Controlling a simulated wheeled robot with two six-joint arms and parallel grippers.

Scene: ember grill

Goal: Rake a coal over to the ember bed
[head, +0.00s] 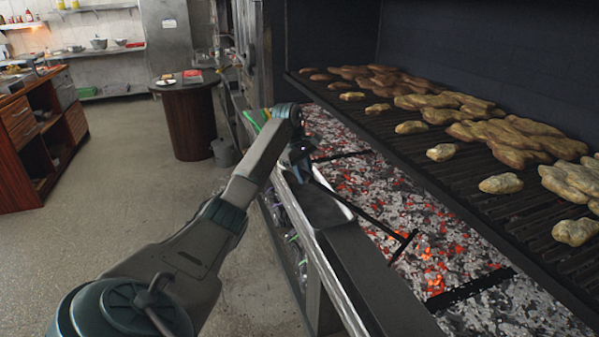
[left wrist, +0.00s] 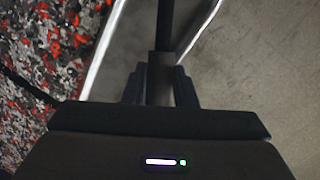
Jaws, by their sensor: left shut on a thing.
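My left gripper (head: 299,162) is shut on the dark handle of a rake, at the front edge of the grill. The thin black rake (head: 362,214) reaches from the gripper over the coals, and its crosswise head (head: 403,246) lies at the coal bed. In the left wrist view the rake's handle (left wrist: 165,35) runs up from between the fingers. Grey and glowing coals (head: 435,235) fill the bed below the grate, brightest orange near the rake's head. The coals also show at the left of the left wrist view (left wrist: 45,60). My right gripper is out of view.
A dark grate (head: 475,190) with several browned food pieces (head: 500,185) hangs above the coals. A metal ledge (head: 370,280) runs along the grill's front. A round table (head: 187,110) and a wooden cabinet (head: 35,140) stand farther back. The floor (head: 120,205) at left is clear.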

